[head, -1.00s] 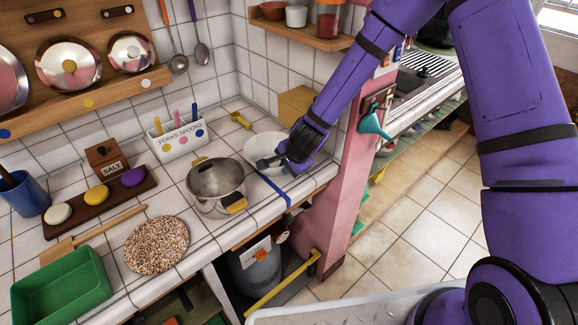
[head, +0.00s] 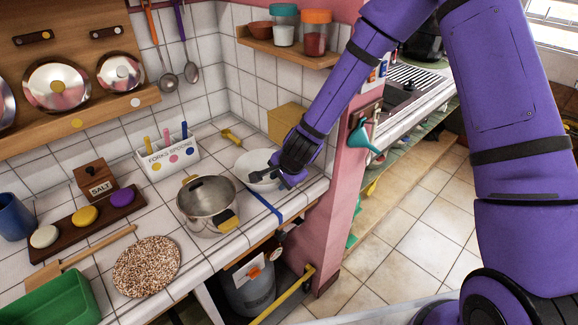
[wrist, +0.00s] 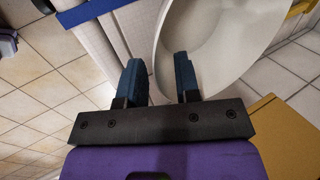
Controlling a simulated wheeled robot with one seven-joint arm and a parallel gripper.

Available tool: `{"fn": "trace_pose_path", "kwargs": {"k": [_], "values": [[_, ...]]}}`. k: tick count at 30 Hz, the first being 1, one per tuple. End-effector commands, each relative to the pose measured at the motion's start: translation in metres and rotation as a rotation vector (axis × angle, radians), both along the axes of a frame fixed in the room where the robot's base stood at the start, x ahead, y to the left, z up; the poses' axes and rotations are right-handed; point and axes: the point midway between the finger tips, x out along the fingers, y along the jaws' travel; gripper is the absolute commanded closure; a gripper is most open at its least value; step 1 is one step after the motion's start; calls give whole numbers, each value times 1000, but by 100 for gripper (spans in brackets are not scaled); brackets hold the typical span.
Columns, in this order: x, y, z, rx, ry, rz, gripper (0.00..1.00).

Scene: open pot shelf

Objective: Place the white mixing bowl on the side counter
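The white mixing bowl (head: 246,168) sits upright on the tiled counter (head: 225,258), just beyond a blue strip (head: 263,202), to the right of the steel pot. My gripper (head: 271,180) is at the bowl's right, near side and hides part of it. In the wrist view the bowl (wrist: 232,45) fills the upper right. My gripper's two dark fingers (wrist: 161,65) stand apart there, with the bowl's rim running between them. The right finger overlaps the inside of the bowl and the left one is outside. Whether either finger touches the wall is unclear.
The steel pot (head: 206,203) stands close on the bowl's left. A yellow box (head: 287,121) is behind the bowl, and a pink post (head: 335,215) borders the counter's right end. A shelf with jars (head: 290,48) hangs above. A cutlery box (head: 170,157) stands at the back.

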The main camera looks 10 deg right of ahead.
Motion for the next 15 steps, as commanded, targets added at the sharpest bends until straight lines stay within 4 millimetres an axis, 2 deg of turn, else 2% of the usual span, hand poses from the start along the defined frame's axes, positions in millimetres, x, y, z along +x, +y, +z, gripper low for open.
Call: {"fn": "trace_pose_path", "kwargs": {"k": [3, 15], "values": [[-6, -4, 17, -1, -4, 0, 70], [-25, -17, 63, -1, -3, 0, 70]]}}
